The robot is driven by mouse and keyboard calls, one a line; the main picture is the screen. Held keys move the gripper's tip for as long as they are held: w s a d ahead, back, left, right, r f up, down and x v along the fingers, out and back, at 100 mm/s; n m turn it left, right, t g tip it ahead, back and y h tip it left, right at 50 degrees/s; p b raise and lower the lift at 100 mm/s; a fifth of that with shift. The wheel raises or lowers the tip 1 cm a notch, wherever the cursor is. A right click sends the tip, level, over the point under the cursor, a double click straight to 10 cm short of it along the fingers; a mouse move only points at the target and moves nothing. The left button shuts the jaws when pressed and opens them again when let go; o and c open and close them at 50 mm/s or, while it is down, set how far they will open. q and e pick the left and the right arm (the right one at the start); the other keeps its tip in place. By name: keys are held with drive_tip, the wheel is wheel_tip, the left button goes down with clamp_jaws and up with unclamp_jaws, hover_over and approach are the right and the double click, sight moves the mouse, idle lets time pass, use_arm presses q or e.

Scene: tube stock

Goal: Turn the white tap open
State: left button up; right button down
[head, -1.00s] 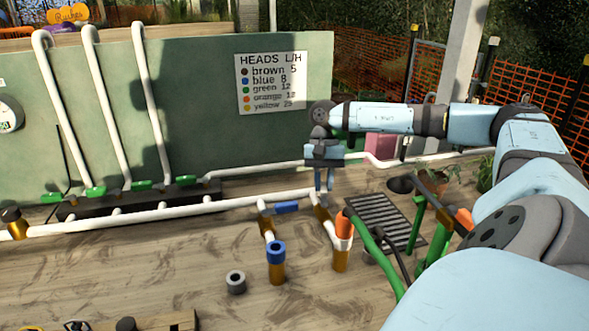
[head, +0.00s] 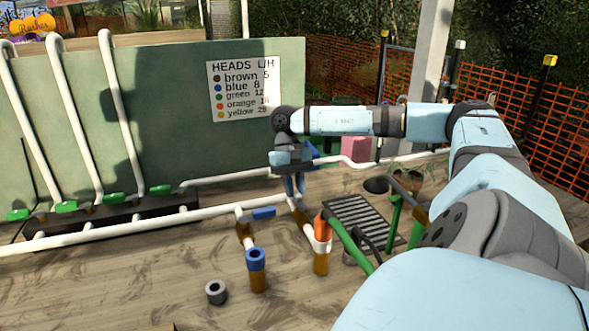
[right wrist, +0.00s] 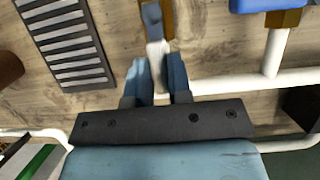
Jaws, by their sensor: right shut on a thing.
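The white tap (right wrist: 156,48) shows in the right wrist view as a pale lever over a brass-coloured valve body (right wrist: 170,14) on the white pipework. My right gripper (right wrist: 161,72) is shut on this lever, with one blue finger on each side of it. In the head view the right gripper (head: 295,187) points down at the brass fitting on the front white pipe, and its fingers hide most of the tap there. A blue-handled tap (head: 264,213) sits just to its left on the neighbouring branch. My left gripper is not in view.
An orange-topped standpipe (head: 322,235) and a blue-topped one (head: 256,262) rise in front. A dark drain grate (head: 362,222) lies to the right. Several green-handled taps (head: 113,198) line the dark block at left. A green panel (head: 180,100) stands behind.

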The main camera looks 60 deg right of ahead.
drive_tip(key=c, duration=1)
unclamp_jaws()
drive_tip(key=shift+c, duration=0.2)
drive_tip(key=shift+r, duration=0.1)
use_arm(q)
drive_tip(key=p, duration=0.1)
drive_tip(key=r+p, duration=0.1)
drive_tip(key=p, duration=0.2)
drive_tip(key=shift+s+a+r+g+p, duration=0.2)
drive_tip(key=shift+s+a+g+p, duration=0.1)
drive_tip(key=shift+p, duration=0.1)
use_arm(e)
drive_tip(key=v, duration=1.3)
drive_tip(key=shift+r, duration=0.3)
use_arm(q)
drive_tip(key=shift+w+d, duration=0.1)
use_arm(e)
drive_tip(key=shift+w+d, duration=0.1)
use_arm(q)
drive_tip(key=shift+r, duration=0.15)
use_arm(e)
drive_tip(key=shift+f, duration=0.1)
